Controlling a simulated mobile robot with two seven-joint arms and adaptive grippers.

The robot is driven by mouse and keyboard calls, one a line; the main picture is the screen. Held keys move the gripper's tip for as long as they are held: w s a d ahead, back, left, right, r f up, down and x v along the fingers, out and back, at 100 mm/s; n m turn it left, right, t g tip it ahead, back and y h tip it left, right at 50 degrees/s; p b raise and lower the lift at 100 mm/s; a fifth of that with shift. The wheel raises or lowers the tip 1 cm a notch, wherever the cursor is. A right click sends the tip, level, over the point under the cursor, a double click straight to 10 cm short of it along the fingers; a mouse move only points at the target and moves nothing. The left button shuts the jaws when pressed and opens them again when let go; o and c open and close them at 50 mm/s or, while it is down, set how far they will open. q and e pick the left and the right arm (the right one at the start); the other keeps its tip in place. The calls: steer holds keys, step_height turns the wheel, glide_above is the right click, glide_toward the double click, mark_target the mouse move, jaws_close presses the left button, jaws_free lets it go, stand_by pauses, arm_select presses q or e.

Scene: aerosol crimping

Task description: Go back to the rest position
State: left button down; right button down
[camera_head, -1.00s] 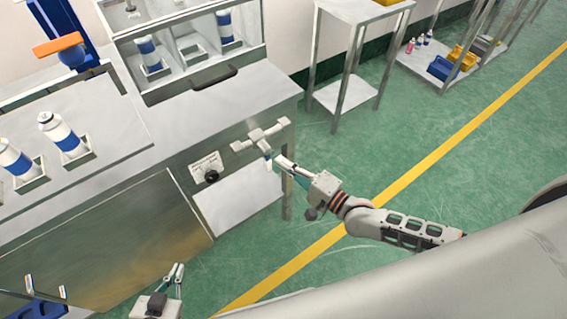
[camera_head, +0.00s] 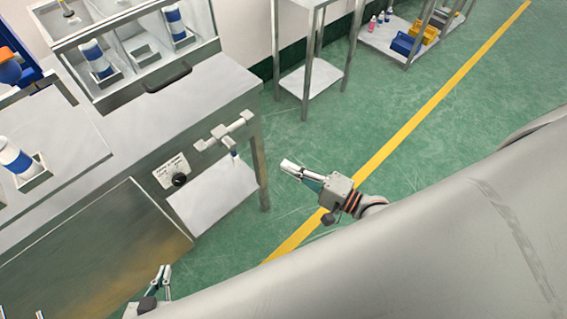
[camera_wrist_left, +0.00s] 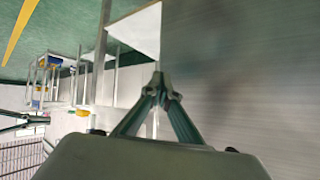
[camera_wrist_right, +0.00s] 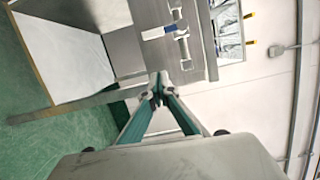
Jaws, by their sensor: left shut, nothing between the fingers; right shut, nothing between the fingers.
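My left gripper (camera_head: 163,275) shows low in the head view, in front of the steel cabinet of the crimping bench. Its fingertips (camera_wrist_left: 158,84) meet in the left wrist view, with nothing between them. My right gripper (camera_head: 287,166) is over the green floor, to the right of the bench and clear of the white lever handle (camera_head: 222,132). Its fingertips (camera_wrist_right: 157,84) also meet in the right wrist view, with nothing between them.
A blue-and-white can (camera_head: 16,157) stands in a holder on the bench at left. More cans stand in the glazed enclosure with a black handle (camera_head: 168,78). A control knob (camera_head: 180,180) is on the bench front. Steel racks stand behind; open floor lies right.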

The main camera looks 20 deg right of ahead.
stand_by(0.5)
steer(key=s+a+f+n+g+h+p, duration=0.2)
steer(key=s+a+n, duration=0.4)
steer(key=n, duration=0.4)
arm_select(q)
steer(key=shift+s+d+r, duration=0.25)
steer(key=shift+d+r, duration=0.05)
steer(key=shift+r, duration=0.4)
arm_select(e)
steer(key=s+d+f+n+g+h, duration=0.2)
steer(key=s+d+f+n+h, duration=0.3)
steer(key=d+f+n, duration=0.1)
steer(key=shift+d+f+h, duration=0.15)
steer(key=shift+f+h, duration=0.15)
steer(key=shift+s, duration=0.1)
